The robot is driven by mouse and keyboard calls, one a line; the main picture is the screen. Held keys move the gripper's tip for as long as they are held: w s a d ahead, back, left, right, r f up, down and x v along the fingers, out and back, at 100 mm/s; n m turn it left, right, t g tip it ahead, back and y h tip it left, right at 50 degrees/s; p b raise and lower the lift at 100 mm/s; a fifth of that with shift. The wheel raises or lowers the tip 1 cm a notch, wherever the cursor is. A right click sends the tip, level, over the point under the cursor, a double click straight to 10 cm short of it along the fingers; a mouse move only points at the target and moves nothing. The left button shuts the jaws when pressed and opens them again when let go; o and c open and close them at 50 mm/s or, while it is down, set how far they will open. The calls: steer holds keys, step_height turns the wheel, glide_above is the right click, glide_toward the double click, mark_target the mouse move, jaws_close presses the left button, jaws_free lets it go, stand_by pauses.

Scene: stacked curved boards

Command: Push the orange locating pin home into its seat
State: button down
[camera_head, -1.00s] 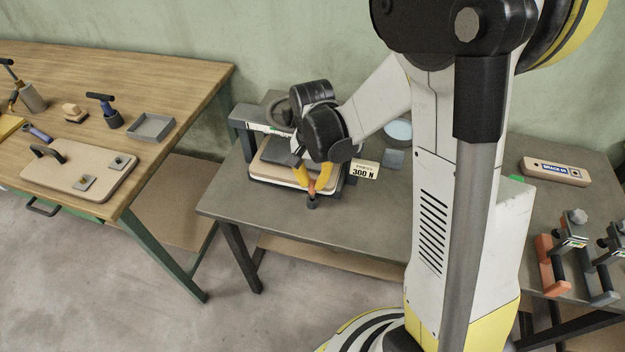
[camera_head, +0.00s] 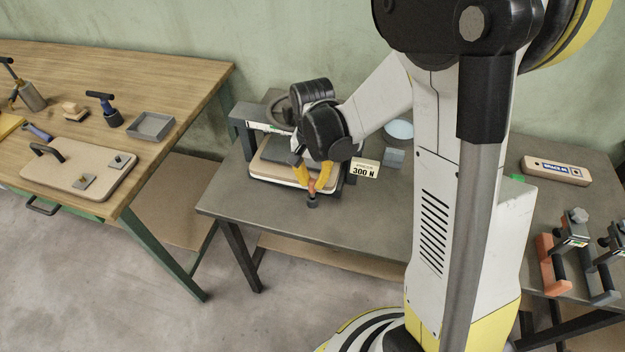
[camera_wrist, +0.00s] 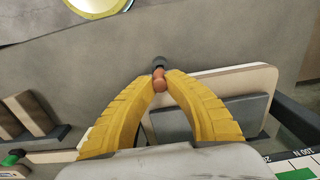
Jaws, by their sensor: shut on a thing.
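My gripper (camera_head: 313,186) has yellow fingers and points down at the front edge of the stacked boards on the grey table. In the wrist view its fingertips (camera_wrist: 160,82) close on the orange locating pin (camera_wrist: 159,84). In the head view only a small orange part of the pin (camera_head: 312,190) shows between the fingertips. The dark round seat (camera_head: 312,201) is directly below the pin, at the boards' front edge, and it also shows in the wrist view (camera_wrist: 159,62). The pin's lower end meets the seat; how deep it sits is hidden.
The stacked boards (camera_head: 270,172) lie under a grey frame (camera_head: 243,125). Clamps (camera_head: 570,235) and a tan board (camera_head: 555,171) are at the table's right. The wooden bench (camera_head: 190,85) is at left. The grey table's front is clear.

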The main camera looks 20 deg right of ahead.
mark_target(313, 188)
steer(key=shift+f+b, duration=1.5)
steer(key=shift+f, duration=0.2)
steer(key=c, duration=1.4)
jaws_free()
steer(key=shift+r, duration=0.1)
step_height(313, 188, up, 12)
steer(key=s+r+n+t, duration=0.2)
steer(key=s, duration=0.2)
steer(key=s+r+n+t, duration=0.2)
steer(key=s, duration=0.2)
steer(key=s+r+n+t, duration=0.2)
steer(key=s+n+t, duration=0.1)
steer(key=s, duration=0.1)
steer(key=shift+s, duration=0.35)
